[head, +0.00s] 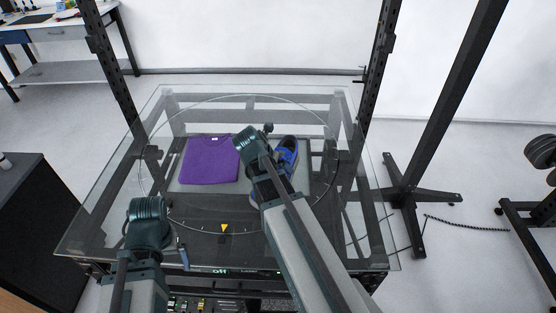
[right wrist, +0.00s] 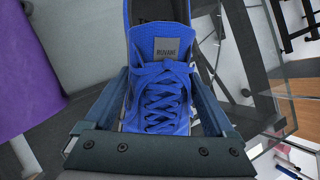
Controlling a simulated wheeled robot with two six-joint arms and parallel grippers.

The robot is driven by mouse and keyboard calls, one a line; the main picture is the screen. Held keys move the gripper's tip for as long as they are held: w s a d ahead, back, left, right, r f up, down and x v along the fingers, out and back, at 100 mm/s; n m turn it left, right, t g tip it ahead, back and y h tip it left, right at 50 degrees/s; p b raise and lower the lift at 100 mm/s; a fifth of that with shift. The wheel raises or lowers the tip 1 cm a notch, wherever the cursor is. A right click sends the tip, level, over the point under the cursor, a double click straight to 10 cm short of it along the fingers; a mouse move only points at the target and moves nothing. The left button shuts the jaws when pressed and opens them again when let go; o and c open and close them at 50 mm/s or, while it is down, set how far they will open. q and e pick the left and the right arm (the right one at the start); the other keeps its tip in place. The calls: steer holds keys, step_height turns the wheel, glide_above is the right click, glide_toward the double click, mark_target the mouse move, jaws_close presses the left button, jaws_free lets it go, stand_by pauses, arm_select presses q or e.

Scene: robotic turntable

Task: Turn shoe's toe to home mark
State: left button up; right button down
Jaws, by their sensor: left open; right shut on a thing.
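The blue shoe (head: 288,150) sits on a grey pad (head: 312,176) on the round turntable, right of centre. Its open heel end points to the back; its toe end is hidden by my right arm in the head view. In the right wrist view the shoe's laces and tongue (right wrist: 160,85) lie between the two fingers of my right gripper (right wrist: 160,100), which is shut on it. The yellow triangle home mark (head: 224,228) is at the turntable's front edge. My left gripper (head: 180,252) is open and empty near the front left.
A folded purple shirt (head: 209,160) lies on the pad left of the shoe. Dark posts of the frame (head: 382,50) rise at the back corners of the glass table (head: 90,215). A display (head: 221,271) at the front edge reads "off". The glass left of the turntable is clear.

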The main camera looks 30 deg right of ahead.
steer(key=shift+n+t, duration=0.4)
steer(key=shift+n, duration=0.2)
steer(key=w+d+f+b, duration=0.1)
steer(key=w+d, duration=0.1)
steer(key=w, duration=0.2)
steer(key=w+d+f+b, duration=0.1)
steer(key=w+d+f, duration=0.1)
steer(key=w, duration=0.3)
steer(key=w+d+f+b, duration=0.1)
steer(key=w+d+b, duration=0.1)
steer(key=w+d, duration=0.2)
steer(key=shift+w+d+f, duration=0.15)
steer(key=shift+w+f, duration=0.05)
steer(key=shift+w, duration=0.05)
steer(key=shift+w+d, duration=0.35)
steer(key=shift+s+n+t+y, duration=0.15)
steer(key=shift+n+t+y, duration=0.3)
steer(key=shift+n, duration=0.85)
steer(key=shift+f+b, duration=0.25)
steer(key=shift+b, duration=0.1)
jaws_free()
